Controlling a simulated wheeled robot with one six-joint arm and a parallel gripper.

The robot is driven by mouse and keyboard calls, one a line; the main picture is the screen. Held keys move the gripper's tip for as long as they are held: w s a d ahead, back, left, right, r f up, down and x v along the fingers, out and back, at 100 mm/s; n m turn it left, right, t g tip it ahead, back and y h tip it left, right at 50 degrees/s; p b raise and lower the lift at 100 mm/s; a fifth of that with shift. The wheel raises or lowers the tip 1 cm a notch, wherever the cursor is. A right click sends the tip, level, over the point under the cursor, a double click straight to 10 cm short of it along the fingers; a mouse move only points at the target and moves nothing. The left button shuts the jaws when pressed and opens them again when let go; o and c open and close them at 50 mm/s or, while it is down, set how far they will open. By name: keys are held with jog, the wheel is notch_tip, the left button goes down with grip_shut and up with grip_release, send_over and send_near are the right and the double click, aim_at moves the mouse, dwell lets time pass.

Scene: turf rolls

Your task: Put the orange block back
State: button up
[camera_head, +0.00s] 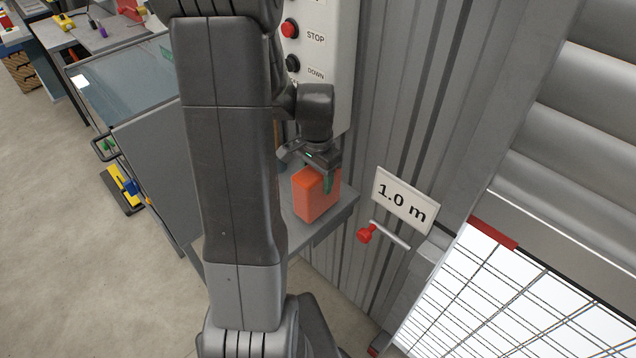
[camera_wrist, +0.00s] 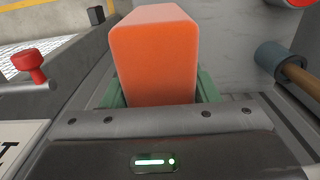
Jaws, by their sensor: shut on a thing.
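The orange block (camera_head: 309,200) is upright at a small grey shelf (camera_head: 338,215) by the corrugated wall in the head view. My gripper (camera_head: 321,180) is above the block and shut on it, with one green finger showing against its side. In the wrist view the block (camera_wrist: 155,60) fills the space between the green fingers of my gripper (camera_wrist: 158,90). I cannot tell whether the underside of the block touches the shelf.
A control box (camera_head: 318,50) with STOP and DOWN buttons hangs on the wall above. A "1.0 m" sign (camera_head: 404,201) and a red-knobbed pin (camera_head: 368,233) are to the right. A wooden-handled tool (camera_wrist: 285,65) is close on the right in the wrist view. Open floor (camera_head: 70,210) lies left.

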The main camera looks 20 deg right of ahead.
notch_tip(320, 180, down, 2)
jog(key=shift+f, duration=0.2)
jog(key=shift+w+d+f+p, duration=0.1)
jog(key=shift+d+f+p, duration=0.05)
jog(key=shift+f+p, duration=0.2)
jog(key=shift+f, duration=0.15)
jog(key=o, duration=1.1)
notch_tip(320, 180, up, 12)
jog(key=shift+r, duration=0.2)
